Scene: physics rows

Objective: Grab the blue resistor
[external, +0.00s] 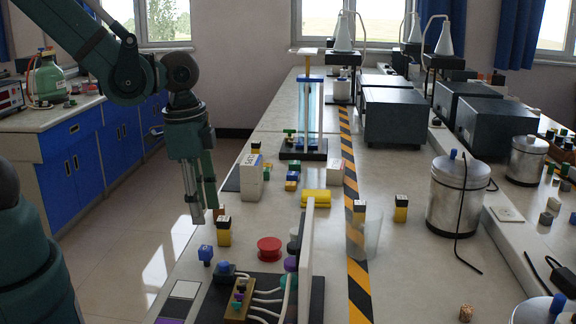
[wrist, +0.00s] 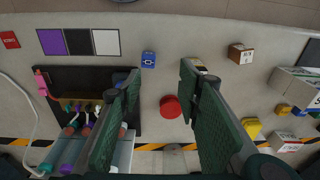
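The blue resistor appears to be the small blue block (external: 205,254) with a light symbol on it. It stands on the bench near its left edge in the external view. In the wrist view the blue block (wrist: 148,60) lies just beyond the fingertips, between their lines and closer to the left finger. My gripper (external: 204,218) points down above the bench, above and behind the block in the external view. My gripper (wrist: 160,82) is open, with nothing between its fingers. It does not touch the block.
A red disc (external: 269,248) lies to the right of the block. A yellow-and-black block (external: 224,232) stands close behind it. A dark board with wires and an upright white panel (external: 307,262) are in front and to the right. The bench around the blue block is mostly bare.

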